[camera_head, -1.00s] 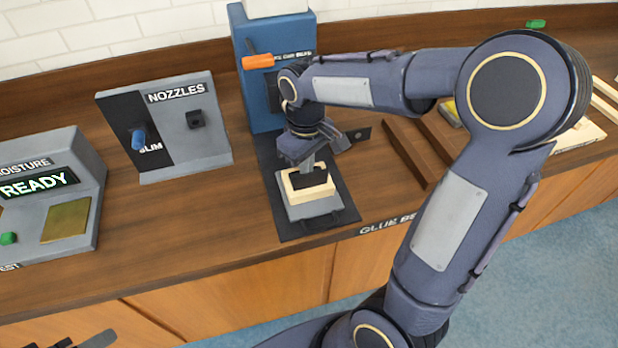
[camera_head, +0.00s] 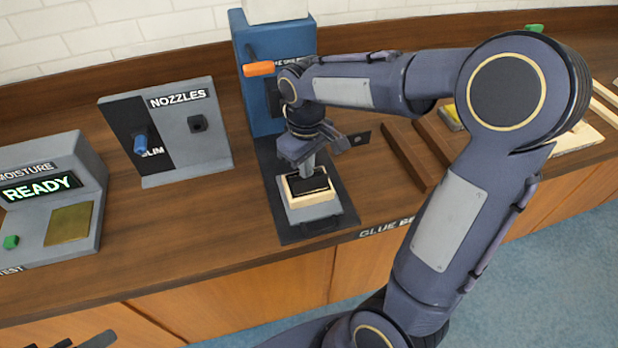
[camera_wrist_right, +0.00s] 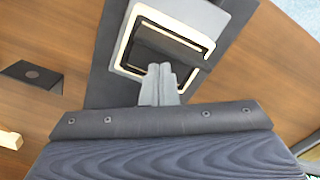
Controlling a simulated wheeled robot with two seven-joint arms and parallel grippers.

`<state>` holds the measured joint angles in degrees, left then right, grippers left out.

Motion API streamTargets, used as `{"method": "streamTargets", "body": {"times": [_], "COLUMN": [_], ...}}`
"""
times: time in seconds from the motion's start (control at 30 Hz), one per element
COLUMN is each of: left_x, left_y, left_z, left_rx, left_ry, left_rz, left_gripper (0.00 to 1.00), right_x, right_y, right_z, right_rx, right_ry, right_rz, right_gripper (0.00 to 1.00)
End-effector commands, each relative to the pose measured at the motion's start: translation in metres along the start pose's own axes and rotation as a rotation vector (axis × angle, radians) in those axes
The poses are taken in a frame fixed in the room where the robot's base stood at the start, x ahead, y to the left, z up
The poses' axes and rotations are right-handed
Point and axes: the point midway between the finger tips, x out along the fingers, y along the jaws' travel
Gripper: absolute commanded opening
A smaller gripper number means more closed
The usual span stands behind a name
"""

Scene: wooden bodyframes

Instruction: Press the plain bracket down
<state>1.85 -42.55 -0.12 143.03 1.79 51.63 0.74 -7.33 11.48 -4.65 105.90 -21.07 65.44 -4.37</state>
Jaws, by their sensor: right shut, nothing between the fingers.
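The plain bracket (camera_head: 307,186) is a dark flat piece inside a pale wooden frame (camera_head: 297,199) on a grey block (camera_head: 316,210). The bracket also shows in the right wrist view (camera_wrist_right: 168,46), inside the cream rim. My right gripper (camera_head: 309,173) points down at the bracket, shut and empty. In the right wrist view its closed fingertips (camera_wrist_right: 160,70) overlap the bracket's near part; whether they touch it I cannot tell. Dark parts at the bottom left edge look like my left gripper (camera_head: 85,341), mostly cut off.
A blue press (camera_head: 262,106) with an orange handle (camera_head: 259,68) stands behind the grey block. The nozzle panel (camera_head: 168,130) and moisture tester (camera_head: 52,203) stand to the left. Brown wooden strips (camera_head: 408,157) lie to the right. The counter between tester and block is clear.

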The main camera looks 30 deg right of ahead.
Motion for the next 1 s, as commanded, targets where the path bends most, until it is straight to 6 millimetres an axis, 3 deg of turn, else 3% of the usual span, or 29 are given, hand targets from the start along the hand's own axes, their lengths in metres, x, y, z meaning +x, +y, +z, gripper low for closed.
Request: {"method": "streamTargets", "body": {"times": [0.03,0.6,1.0], "left_x": [-0.007,-0.040,-0.040], "left_y": [0.003,0.018,0.018], "left_z": [-0.003,-0.020,-0.020], "left_rx": [0.000,0.000,0.000], "left_ry": [0.000,0.000,0.000], "left_rz": [0.000,0.000,0.000], "left_gripper": [0.53,0.53,0.53], "right_x": [-0.009,-0.055,-0.057], "right_y": [0.000,0.000,0.000], "right_z": [0.000,-0.001,-0.001], "right_rx": [0.000,0.000,0.000], "right_ry": [0.001,0.004,0.004], "right_rz": [0.000,0.001,0.001], "right_gripper": [0.00,0.00,0.00]}}
